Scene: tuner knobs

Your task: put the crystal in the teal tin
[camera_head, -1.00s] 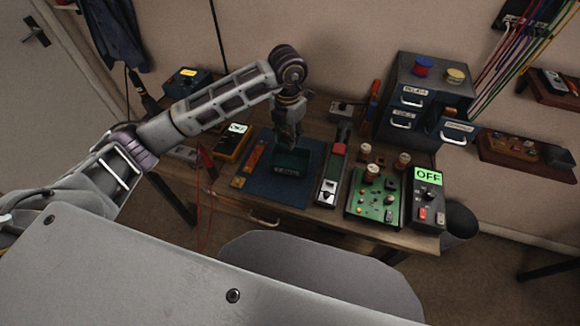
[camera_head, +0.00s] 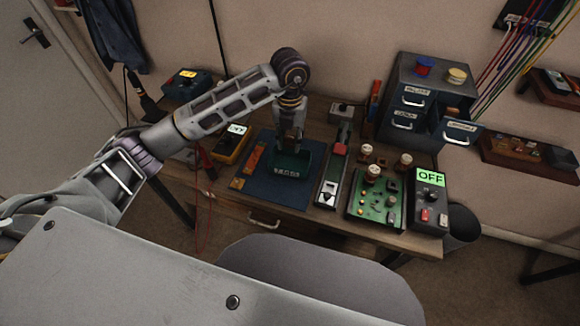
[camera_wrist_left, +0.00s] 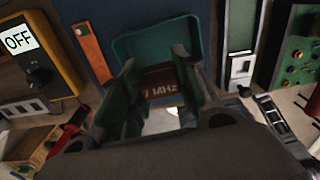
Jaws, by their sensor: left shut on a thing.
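The teal tin (camera_head: 296,172) is an open box on the blue mat, with its front wall and lettering showing. Its teal rim also shows in the left wrist view (camera_wrist_left: 127,48). My left gripper (camera_head: 289,148) points down at the tin's back part. It is shut on the crystal (camera_wrist_left: 160,84), a brown block marked "1 MHz", seen between the fingers in the left wrist view. The fingers hide the crystal in the head view. I cannot tell whether its lower end is inside the tin. My right gripper is not in view.
The blue mat (camera_head: 268,190) lies under the tin. An orange strip (camera_head: 253,160) is left of it. A slider unit (camera_head: 328,190), a green circuit board (camera_head: 376,205) and an "OFF" box (camera_head: 430,200) stand to the right. A drawer cabinet (camera_head: 432,85) stands behind.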

